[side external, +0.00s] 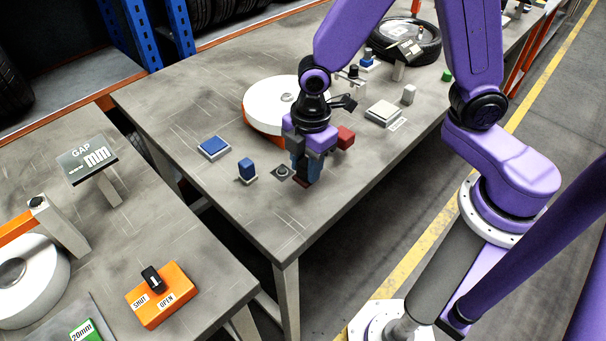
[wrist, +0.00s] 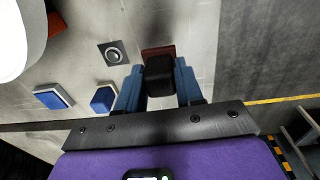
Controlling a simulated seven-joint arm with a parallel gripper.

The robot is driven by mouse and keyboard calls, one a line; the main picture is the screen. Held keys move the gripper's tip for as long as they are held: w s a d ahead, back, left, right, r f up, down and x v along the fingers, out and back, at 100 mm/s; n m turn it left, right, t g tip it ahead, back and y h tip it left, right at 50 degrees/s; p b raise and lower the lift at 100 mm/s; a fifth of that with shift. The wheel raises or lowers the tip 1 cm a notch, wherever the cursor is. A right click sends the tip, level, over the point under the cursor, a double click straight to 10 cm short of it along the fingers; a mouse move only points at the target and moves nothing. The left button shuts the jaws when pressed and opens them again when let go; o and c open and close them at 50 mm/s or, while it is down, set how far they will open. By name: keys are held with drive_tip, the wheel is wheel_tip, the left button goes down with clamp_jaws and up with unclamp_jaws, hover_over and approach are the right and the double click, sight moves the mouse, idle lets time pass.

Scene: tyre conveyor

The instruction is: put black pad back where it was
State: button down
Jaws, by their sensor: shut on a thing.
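My gripper (side external: 305,172) points down over the near part of the grey table (side external: 225,190). It is shut on the black pad (wrist: 159,73), which sits between its blue fingers in the wrist view. In the side view the fingers hide most of the pad. A dark red square (wrist: 156,51) shows just beyond the pad in the wrist view, partly covered by it. I cannot tell whether the pad touches the square or hangs above it.
A small dark plate with a round fitting (side external: 283,172) lies left of my gripper. A blue block (side external: 246,168), a flat blue pad (side external: 214,146), a red block (side external: 346,137) and a white disc (side external: 268,92) stand around it. The table's front edge is close.

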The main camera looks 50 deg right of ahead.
sight(303, 177)
drive_tip(key=shift+w+a+f, duration=0.15)
drive_tip(key=shift+w+f, duration=0.2)
drive_tip(key=shift+f, duration=1.55)
drive_tip(key=shift+f, duration=0.1)
drive_tip(key=c, duration=0.7)
unclamp_jaws()
drive_tip(key=r, duration=1.2)
drive_tip(key=shift+s+d+r, duration=0.15)
drive_tip(key=shift+s+d, duration=0.1)
drive_tip(key=s+d+m, duration=0.1)
drive_tip(key=s+d, duration=0.2)
drive_tip(key=s, duration=0.2)
drive_tip(key=s+d+r+m, duration=0.1)
drive_tip(key=s+d+m, duration=0.1)
drive_tip(key=s+d, duration=0.2)
drive_tip(key=s+d+r+m, duration=0.1)
drive_tip(key=s+d, duration=0.3)
drive_tip(key=s, duration=0.4)
drive_tip(key=shift+s+r+m, duration=0.15)
drive_tip(key=shift+r+m, duration=0.05)
drive_tip(key=shift+m, duration=0.5)
